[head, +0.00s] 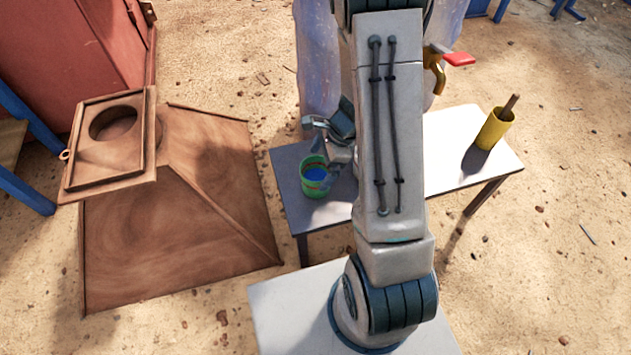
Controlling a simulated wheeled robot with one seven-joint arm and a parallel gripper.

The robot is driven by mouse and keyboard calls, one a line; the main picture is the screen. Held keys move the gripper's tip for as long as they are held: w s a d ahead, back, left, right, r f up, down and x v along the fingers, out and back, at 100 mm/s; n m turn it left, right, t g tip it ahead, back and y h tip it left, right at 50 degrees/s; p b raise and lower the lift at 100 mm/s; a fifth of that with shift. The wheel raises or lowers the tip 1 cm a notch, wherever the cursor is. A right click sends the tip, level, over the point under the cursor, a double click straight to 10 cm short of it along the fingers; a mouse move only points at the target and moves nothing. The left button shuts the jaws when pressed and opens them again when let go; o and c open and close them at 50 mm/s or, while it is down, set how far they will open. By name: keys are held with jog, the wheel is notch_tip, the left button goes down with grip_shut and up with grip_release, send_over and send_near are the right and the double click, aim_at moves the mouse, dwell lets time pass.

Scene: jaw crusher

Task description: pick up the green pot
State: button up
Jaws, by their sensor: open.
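The green pot (308,187) stands upright near the left end of a grey table, with something blue showing inside it. My gripper (328,160) is above and beside the pot, at its upper right in the head view. The gripper is open, and its fingers are small and partly blurred against the table. I cannot tell whether a finger touches the pot's rim. My arm hides the middle of the table.
A yellow cup (494,128) with a brown stick stands on the table's (445,165) right part. A valve with a red handle (459,59) sticks out behind the table. A rusty brown hopper (200,190) stands on the sandy ground at left.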

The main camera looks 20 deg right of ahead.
aim_at(316, 170)
jog(key=b+x, duration=0.1)
jog(key=x, duration=0.2)
jog(key=shift+w+f, duration=0.1)
jog(key=shift+f, duration=0.2)
jog(key=shift+r, duration=0.1)
jog(key=c, duration=1.2)
jog(key=shift+c, duration=0.2)
